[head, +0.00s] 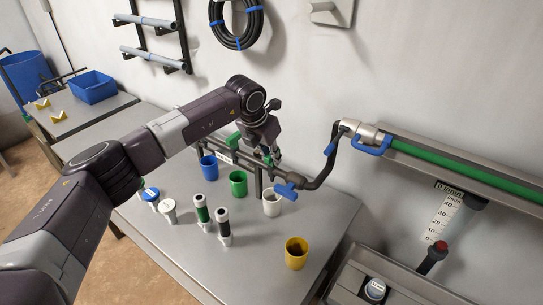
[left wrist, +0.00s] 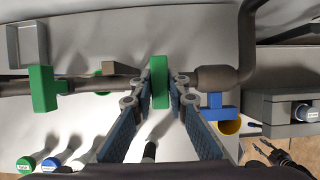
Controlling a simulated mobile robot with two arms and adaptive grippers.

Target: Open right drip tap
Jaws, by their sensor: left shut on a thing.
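The dark manifold pipe runs above the grey bench and carries green tap handles and a blue valve handle (head: 287,190). My left gripper (head: 268,150) is at the right green tap handle (left wrist: 158,82). In the left wrist view its two fingers (left wrist: 160,97) are on either side of this handle, shut on it. The handle lies across the pipe's line in that view. The left green tap handle (head: 233,139) is farther left, apart from the gripper; it also shows in the left wrist view (left wrist: 42,88). A dark jointed part, perhaps my right gripper (left wrist: 286,160), shows at the lower right; its jaws are unclear.
Two dark cylinders (head: 202,208) and two capped containers (head: 150,196) stand nearer. A blue-handled valve (head: 371,147) and green pipe (head: 450,170) are at right.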

